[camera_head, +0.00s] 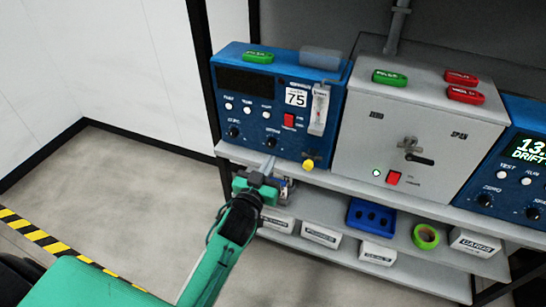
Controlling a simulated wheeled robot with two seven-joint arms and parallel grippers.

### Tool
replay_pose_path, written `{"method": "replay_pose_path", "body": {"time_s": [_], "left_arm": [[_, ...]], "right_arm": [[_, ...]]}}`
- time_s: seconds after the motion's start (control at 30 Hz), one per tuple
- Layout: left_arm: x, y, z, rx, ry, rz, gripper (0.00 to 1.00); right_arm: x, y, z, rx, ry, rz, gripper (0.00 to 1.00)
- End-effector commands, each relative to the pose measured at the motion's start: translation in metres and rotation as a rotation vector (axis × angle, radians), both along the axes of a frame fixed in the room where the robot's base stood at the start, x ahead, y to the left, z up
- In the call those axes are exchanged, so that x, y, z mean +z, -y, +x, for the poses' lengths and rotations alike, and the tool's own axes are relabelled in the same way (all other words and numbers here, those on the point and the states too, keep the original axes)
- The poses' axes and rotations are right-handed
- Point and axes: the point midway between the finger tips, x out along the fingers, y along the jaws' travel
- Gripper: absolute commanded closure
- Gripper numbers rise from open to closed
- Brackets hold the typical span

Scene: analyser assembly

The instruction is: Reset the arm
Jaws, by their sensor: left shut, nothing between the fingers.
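My left arm, green with a dark wrist, reaches up from the bottom left. Its gripper (269,166) is shut and empty, just in front of the lower left part of the blue analyser unit (262,143) and near the bench edge. Whether the fingertips touch the unit or the bench I cannot tell. The blue unit has a dark display, white buttons, black knobs, a red switch, a card reading 75 and a yellow knob (308,165) at its lower right. My right gripper is not in view.
A grey box (360,130) with a black handle (418,158) stands right of the blue unit. Another blue unit (509,172) is at the right edge. The lower shelf holds white boxes, a blue tray (371,216) and green tape (425,236). The floor (120,190) at left is clear.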

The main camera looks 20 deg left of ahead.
Motion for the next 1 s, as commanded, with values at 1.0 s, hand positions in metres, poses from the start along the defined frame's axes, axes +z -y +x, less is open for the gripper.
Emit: {"method": "replay_pose_path", "body": {"time_s": [1.0], "left_arm": [[-0.207, 0.006, -0.021, -0.04, -0.404, 0.065, 1.0]], "right_arm": [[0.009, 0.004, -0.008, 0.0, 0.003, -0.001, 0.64]]}}
